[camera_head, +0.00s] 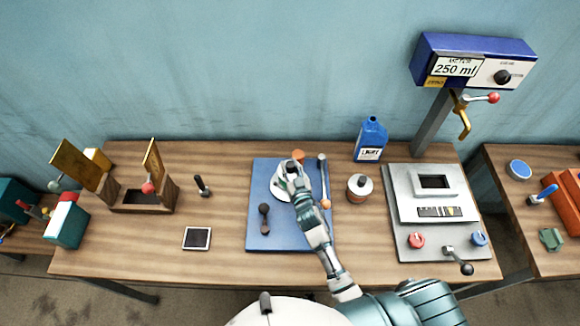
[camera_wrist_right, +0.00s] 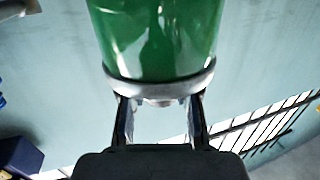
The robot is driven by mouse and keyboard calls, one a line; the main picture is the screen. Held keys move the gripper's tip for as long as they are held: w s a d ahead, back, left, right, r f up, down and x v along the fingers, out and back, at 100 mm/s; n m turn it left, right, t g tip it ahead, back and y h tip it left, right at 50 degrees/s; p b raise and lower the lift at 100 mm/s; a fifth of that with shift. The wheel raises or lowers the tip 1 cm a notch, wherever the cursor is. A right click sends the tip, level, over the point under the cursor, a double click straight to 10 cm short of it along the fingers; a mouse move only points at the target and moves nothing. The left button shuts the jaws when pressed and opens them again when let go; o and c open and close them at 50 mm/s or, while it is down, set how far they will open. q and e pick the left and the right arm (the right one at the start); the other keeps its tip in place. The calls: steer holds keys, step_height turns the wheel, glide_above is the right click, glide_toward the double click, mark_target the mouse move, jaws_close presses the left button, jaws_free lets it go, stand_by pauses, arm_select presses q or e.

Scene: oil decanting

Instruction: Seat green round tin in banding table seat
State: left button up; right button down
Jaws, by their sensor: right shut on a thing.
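A green round tin (camera_wrist_right: 157,40) fills the upper middle of the right wrist view, with a silver rim at its lower end. The fingers of my right gripper (camera_wrist_right: 160,122) are shut on the tin at this silver end. In the head view my right gripper (camera_head: 290,176) is above a pale round disc (camera_head: 276,188), which looks like the banding table's seat, on a blue base (camera_head: 262,236). The gripper and arm hide part of the disc and most of the tin. I cannot tell whether the tin touches the disc. My left gripper is not in view.
On the blue base are a dark-knobbed lever (camera_head: 264,215) and a long metal lever (camera_head: 322,172). A round can (camera_head: 359,188), a blue bottle (camera_head: 370,140) and a grey station (camera_head: 408,205) stand right.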

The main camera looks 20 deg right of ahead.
steer(key=shift+f+b, duration=0.5)
steer(key=shift+f, duration=0.25)
steer(key=c, duration=0.8)
jaws_free()
steer(key=shift+o, duration=0.2)
steer(key=shift+f, duration=0.1)
steer(key=shift+s, duration=0.1)
steer(key=s+r, duration=0.1)
steer(key=s, duration=1)
steer(key=shift+s, duration=0.4)
steer(key=shift+d, duration=0.1)
